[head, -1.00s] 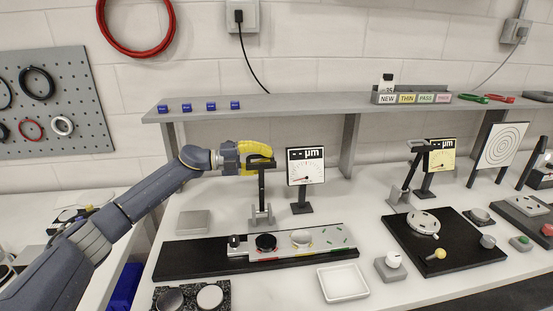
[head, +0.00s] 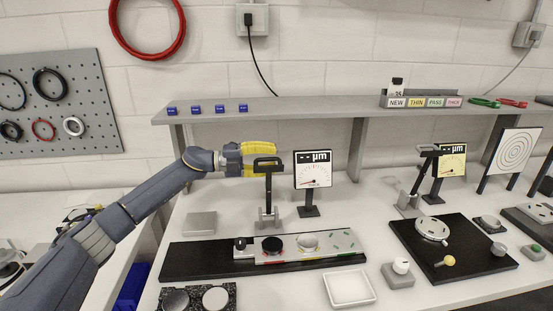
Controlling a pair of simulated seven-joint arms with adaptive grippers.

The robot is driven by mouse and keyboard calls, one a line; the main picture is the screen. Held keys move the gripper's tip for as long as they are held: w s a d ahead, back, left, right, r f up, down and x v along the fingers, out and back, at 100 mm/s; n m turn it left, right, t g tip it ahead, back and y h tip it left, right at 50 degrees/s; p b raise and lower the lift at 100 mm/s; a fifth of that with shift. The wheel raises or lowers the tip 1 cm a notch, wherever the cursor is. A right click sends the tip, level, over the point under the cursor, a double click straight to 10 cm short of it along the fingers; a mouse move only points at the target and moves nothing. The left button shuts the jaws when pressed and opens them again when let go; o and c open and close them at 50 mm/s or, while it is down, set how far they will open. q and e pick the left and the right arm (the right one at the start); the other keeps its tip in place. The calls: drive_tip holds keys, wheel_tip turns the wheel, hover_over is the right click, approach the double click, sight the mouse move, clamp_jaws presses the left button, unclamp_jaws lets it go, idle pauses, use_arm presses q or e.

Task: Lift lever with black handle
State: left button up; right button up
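A lever (head: 268,190) with a black handle (head: 267,161) stands upright on a grey forked base (head: 268,217), left of a white µm gauge (head: 314,172). My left gripper (head: 266,160), with yellow fingers, is at the top of this lever. Its fingers lie behind and around the black handle, which partly hides them, so I cannot tell whether they are shut on it. A second lever (head: 424,170) with a dark handle stands further right by a yellow-faced gauge (head: 452,162). My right gripper is not in view.
A grey shelf (head: 310,107) runs behind and above the levers. In front lie a black board (head: 205,260) with a light sample strip (head: 345,243), a white tray (head: 348,287) and a black plate (head: 470,262) with round parts. A grey block (head: 200,222) sits left of the lever base.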

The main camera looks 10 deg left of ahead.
use_arm(q)
drive_tip(key=v, duration=1)
drive_tip(key=shift+a, duration=0.2)
drive_tip(key=shift+s+r, duration=0.1)
drive_tip(key=shift+r, duration=0.05)
